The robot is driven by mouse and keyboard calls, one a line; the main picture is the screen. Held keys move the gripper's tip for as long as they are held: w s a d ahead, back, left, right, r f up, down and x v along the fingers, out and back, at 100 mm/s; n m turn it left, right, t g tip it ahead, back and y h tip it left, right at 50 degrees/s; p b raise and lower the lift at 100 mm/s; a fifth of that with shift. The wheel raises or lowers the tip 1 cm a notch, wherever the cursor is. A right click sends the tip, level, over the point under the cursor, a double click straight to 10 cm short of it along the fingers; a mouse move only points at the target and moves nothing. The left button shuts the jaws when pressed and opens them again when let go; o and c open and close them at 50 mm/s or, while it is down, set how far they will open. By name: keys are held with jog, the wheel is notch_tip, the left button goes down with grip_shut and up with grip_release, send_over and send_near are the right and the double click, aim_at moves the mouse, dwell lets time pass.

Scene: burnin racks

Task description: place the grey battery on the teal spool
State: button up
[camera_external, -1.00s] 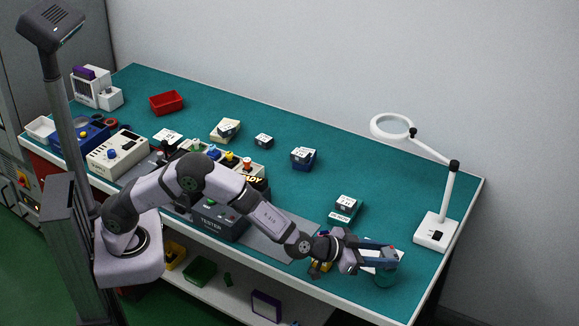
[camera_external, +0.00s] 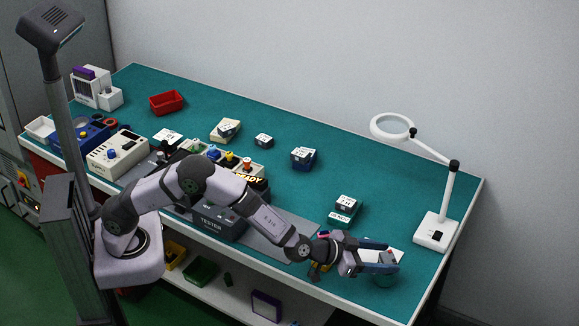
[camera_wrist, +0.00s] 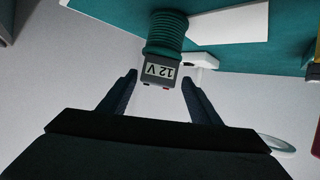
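The grey battery (camera_wrist: 161,71), with a "12 V" label and red terminals, stands on the end of the teal spool (camera_wrist: 166,36) in the wrist view, seen upside down. In the external view the battery (camera_external: 388,257) sits above the spool (camera_external: 385,280) near the table's front right edge, partly hidden by my fingers. My gripper (camera_wrist: 159,77) is open, with one finger on either side of the battery. A gap shows between each finger and the battery in the wrist view. It also shows in the external view (camera_external: 379,257).
A white sheet (camera_external: 397,252) lies beside the spool. A magnifier lamp (camera_external: 436,231) stands to the right. Other blocks and a red tray (camera_external: 166,102) are farther left.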

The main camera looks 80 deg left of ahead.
jog(key=shift+r+p, duration=0.35)
jog(key=shift+r, duration=0.3)
jog(key=shift+s, duration=0.4)
jog(key=b+v, duration=0.2)
jog(key=v, duration=0.9)
